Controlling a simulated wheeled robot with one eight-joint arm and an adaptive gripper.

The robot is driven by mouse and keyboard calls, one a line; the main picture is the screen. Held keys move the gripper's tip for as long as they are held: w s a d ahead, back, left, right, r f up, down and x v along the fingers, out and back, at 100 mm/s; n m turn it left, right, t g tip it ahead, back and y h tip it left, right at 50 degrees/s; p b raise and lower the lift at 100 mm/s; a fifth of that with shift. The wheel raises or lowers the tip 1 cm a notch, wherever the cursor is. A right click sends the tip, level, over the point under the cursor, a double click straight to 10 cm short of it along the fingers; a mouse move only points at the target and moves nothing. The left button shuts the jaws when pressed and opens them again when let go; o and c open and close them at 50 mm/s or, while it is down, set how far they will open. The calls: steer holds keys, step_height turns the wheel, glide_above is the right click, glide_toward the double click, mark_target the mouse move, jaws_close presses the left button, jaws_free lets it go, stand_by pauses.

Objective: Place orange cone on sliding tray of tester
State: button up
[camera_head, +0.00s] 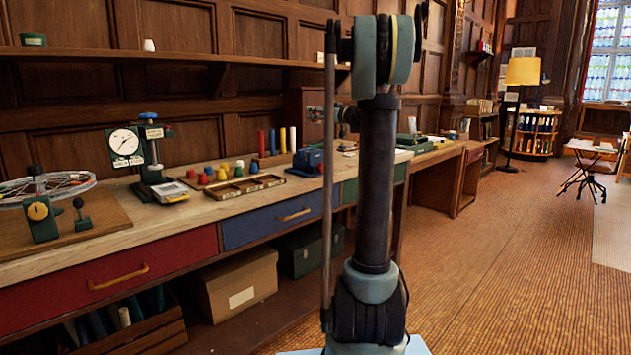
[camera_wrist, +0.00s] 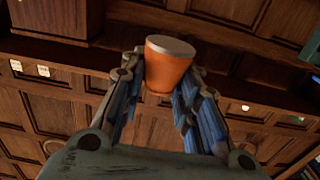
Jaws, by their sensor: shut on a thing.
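My gripper (camera_wrist: 163,84) is shut on an orange cone (camera_wrist: 170,72) in the wrist view. The cone is a blunt, tapered piece with a flat grey end facing up in the picture, held between the two blue-padded fingers. In the head view my own arm stands in front, and I cannot make out the cone there. A green tester (camera_head: 151,160) with a blue knob and a round white dial (camera_head: 125,143) stands on the bench at left. A light grey plate (camera_head: 172,192) juts out at its front; I cannot tell whether this is its sliding tray.
Several coloured cones (camera_head: 222,173) stand on the bench right of the tester, behind a divided wooden tray (camera_head: 232,192). A blue device (camera_head: 306,163) sits further right. At left are a spoked wheel (camera_head: 60,183) and a green stand (camera_head: 40,215). A shelf (camera_head: 150,55) runs above.

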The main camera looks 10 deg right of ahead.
steer(key=shift+s+f, duration=0.2)
steer(key=shift+f, duration=5.2)
steer(key=shift+f, duration=0.55)
steer(key=o, duration=1.1)
steer(key=shift+c, duration=0.2)
